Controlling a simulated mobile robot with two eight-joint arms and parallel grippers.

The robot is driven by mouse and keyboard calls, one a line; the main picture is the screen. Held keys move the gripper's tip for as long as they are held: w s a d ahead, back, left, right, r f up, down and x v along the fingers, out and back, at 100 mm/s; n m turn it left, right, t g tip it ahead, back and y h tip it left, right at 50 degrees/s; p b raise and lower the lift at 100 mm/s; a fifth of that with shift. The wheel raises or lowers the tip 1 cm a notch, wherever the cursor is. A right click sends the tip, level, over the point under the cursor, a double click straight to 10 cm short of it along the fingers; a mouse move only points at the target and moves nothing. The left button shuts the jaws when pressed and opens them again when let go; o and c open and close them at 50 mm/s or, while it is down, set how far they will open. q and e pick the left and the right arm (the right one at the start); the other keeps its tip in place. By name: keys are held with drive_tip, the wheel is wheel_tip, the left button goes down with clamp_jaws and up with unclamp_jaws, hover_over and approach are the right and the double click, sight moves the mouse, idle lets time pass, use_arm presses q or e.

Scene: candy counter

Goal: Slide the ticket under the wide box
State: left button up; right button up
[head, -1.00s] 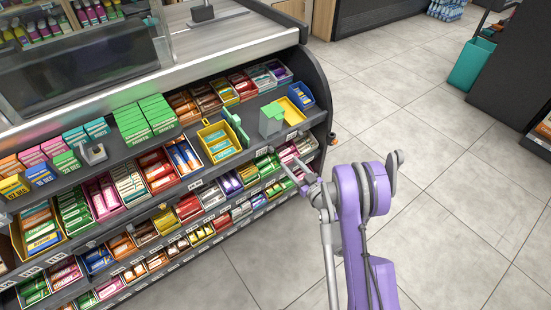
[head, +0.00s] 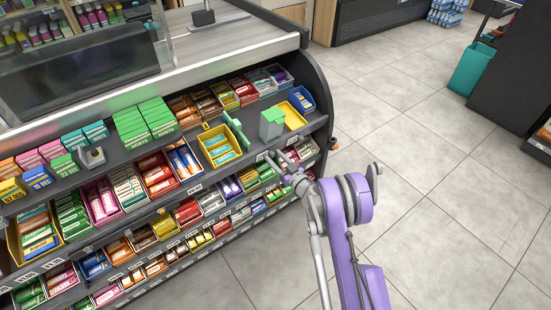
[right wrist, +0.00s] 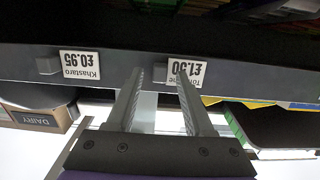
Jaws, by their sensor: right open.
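My right gripper (head: 278,160) is open and empty at the front edge of the shelf. In the right wrist view its two fingers (right wrist: 160,75) point at a dark shelf edge carrying two white price tickets, seen upside down. A box with a light green top and grey side (head: 271,124) stands on the upper shelf beyond the gripper. Which box is the wide one is not clear. My left gripper is not in view.
A yellow bin (head: 204,136) and an upright green piece (head: 240,139) stand left of the grey-green box. Several rows of candy bins fill the shelves. A small grey holder (head: 92,157) stands farther left. Floor (head: 430,170) to the right is clear.

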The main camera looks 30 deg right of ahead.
clamp_jaws()
idle(1.4)
